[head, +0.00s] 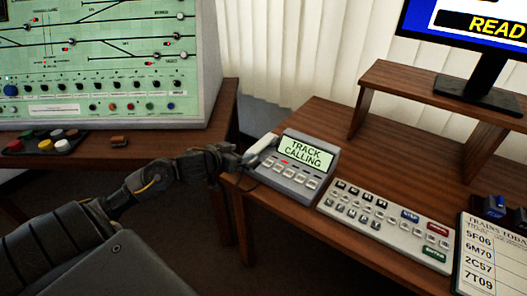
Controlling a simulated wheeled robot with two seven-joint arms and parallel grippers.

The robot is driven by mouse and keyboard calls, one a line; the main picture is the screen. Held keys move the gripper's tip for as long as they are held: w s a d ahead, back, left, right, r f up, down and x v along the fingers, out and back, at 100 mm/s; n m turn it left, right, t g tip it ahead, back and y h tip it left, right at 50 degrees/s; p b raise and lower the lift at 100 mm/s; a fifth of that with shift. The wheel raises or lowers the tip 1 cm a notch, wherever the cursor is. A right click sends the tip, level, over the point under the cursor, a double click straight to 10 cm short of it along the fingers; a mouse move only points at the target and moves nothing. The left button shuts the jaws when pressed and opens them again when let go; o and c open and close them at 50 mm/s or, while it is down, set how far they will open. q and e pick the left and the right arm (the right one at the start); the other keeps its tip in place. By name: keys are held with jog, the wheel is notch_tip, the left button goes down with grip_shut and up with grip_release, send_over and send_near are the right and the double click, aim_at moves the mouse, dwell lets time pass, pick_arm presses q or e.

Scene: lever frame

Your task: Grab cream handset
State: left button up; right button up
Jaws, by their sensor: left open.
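The cream handset (261,147) lies along the left side of a grey desk phone (296,167) whose screen reads "TRACK CALLING". The phone stands at the left end of the wooden desk. My left gripper (243,160) is open at the handset's left side, close to its lower end. I cannot tell whether the fingers touch it, and the handset's lower end is partly hidden by the gripper. My right gripper is not in view.
A keyboard panel (387,218) and a train list board (489,255) lie right of the phone. A wooden riser (432,92) carries a monitor (470,45) behind. A green control panel (100,65) stands on another desk at left, with a dark gap between the desks.

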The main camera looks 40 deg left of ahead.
aim_at(253, 149)
pick_arm(q)
jog(key=x, duration=0.3)
jog(key=b+x, duration=0.1)
jog(key=x, duration=0.2)
jog(key=shift+s+a+f, duration=0.1)
jog(key=shift+a+f, duration=0.1)
jog(key=shift+w+f, duration=0.25)
jog(key=shift+w, duration=0.15)
jog(key=x, duration=0.3)
jog(key=shift+w+a+f+b, duration=0.2)
jog(key=shift+w+f+b, duration=0.05)
jog(key=shift+f+b, duration=0.05)
jog(key=shift+w+f, duration=0.1)
jog(key=shift+w, duration=0.25)
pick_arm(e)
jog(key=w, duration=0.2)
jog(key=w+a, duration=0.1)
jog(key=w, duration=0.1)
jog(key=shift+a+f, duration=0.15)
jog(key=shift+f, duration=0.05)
pick_arm(q)
jog(key=shift+s, duration=0.1)
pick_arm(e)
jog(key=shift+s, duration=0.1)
